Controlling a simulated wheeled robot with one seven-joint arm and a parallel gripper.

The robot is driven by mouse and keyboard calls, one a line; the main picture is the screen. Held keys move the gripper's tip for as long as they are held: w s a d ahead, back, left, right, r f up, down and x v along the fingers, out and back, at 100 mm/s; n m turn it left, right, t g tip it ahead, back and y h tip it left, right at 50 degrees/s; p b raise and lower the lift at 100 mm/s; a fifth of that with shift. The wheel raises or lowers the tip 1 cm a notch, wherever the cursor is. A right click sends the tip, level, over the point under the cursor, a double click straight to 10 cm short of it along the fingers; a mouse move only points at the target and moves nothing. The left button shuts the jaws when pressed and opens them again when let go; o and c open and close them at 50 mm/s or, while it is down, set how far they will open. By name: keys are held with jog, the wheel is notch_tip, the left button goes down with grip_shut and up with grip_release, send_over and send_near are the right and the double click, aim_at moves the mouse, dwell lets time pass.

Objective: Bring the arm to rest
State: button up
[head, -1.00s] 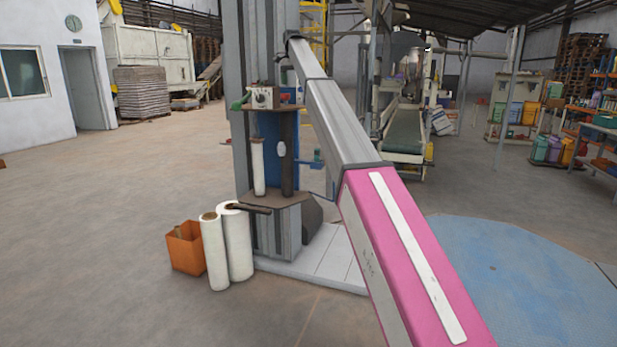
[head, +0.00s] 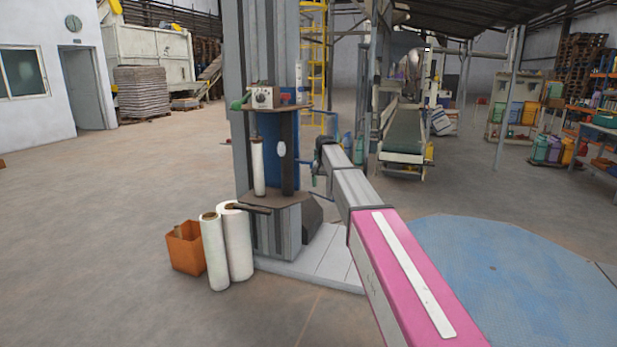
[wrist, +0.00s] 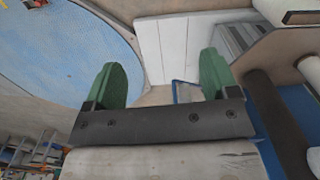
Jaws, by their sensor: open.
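My arm, pink nearer me and grey farther out, reaches from the lower right of the head view toward the wrapping machine's column (head: 277,225). My gripper (wrist: 162,63) shows in the wrist view as two green fingers on a dark bar. The fingers are wide apart with nothing between them. The gripper is not clear in the head view. I cannot tell whether the arm is touching the machine.
A blue turntable (head: 530,285) lies at right. The machine's white base (head: 315,262) joins it, and also shows in the wrist view (wrist: 160,40). White film rolls (head: 236,245) and an orange bin (head: 185,248) stand left. A conveyor (head: 404,135) is behind. Floor at left is clear.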

jog(key=s+d+f+n, duration=0.1)
jog(key=s+d+f, duration=0.3)
jog(key=s+f, duration=0.5)
jog(key=s+d+f+n, duration=0.1)
jog(key=s+d+f, duration=0.3)
jog(key=s, duration=1.4)
jog(key=s+d+f+n, duration=0.1)
jog(key=s+d+f, duration=0.3)
jog(key=s+f, duration=0.9)
jog(key=shift+s+f, duration=0.35)
jog(key=shift+s, duration=0.15)
